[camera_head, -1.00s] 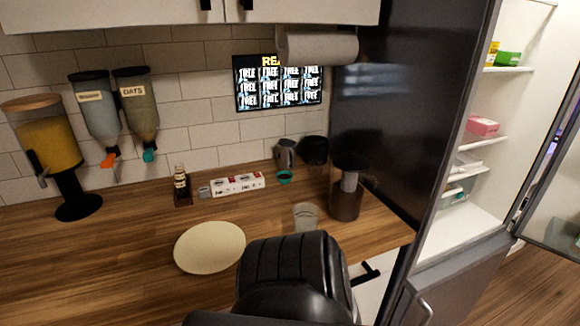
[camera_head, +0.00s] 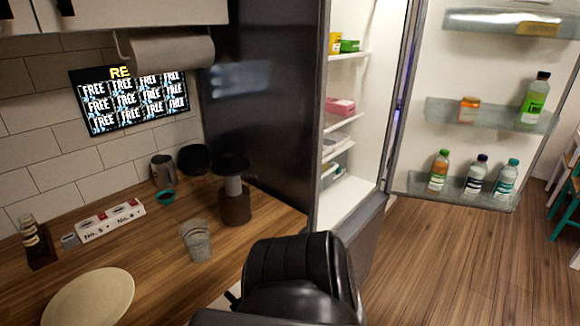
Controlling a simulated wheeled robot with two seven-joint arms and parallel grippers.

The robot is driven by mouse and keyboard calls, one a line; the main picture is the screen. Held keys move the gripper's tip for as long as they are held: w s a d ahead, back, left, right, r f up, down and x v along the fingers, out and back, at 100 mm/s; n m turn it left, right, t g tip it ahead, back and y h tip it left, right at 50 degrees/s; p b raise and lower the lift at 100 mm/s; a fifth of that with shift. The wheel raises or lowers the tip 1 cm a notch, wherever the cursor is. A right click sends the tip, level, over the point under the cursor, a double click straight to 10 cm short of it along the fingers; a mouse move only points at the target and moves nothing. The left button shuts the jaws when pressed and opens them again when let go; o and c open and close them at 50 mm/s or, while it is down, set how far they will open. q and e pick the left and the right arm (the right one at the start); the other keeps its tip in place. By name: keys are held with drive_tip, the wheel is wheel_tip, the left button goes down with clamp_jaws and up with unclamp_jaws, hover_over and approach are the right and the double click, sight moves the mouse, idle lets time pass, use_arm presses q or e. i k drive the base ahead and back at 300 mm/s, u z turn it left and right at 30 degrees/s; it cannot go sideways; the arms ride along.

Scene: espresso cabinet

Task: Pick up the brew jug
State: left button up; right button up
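A brown, dark-topped cylinder (camera_head: 235,207) with a grey column in its middle stands upright on the wooden counter, close to the tall dark fridge side. A small grey metal pitcher (camera_head: 163,171) stands further back by the tiled wall. I cannot tell for certain which of these two is the brew jug. Neither of my grippers shows in the head view. A black part of my own body fills the lower middle and hides the counter's front corner.
A clear glass (camera_head: 196,241) stands in front of the cylinder. A black round item (camera_head: 194,160), a teal ring (camera_head: 165,197), a white switch box (camera_head: 112,221) and a pale plate (camera_head: 90,299) are on the counter (camera_head: 150,245). The fridge door (camera_head: 405,165) is open at right, with wooden floor below.

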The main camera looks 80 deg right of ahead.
sight(233, 196)
drive_tip(key=z, duration=2.75)
drive_tip(key=i, duration=0.5)
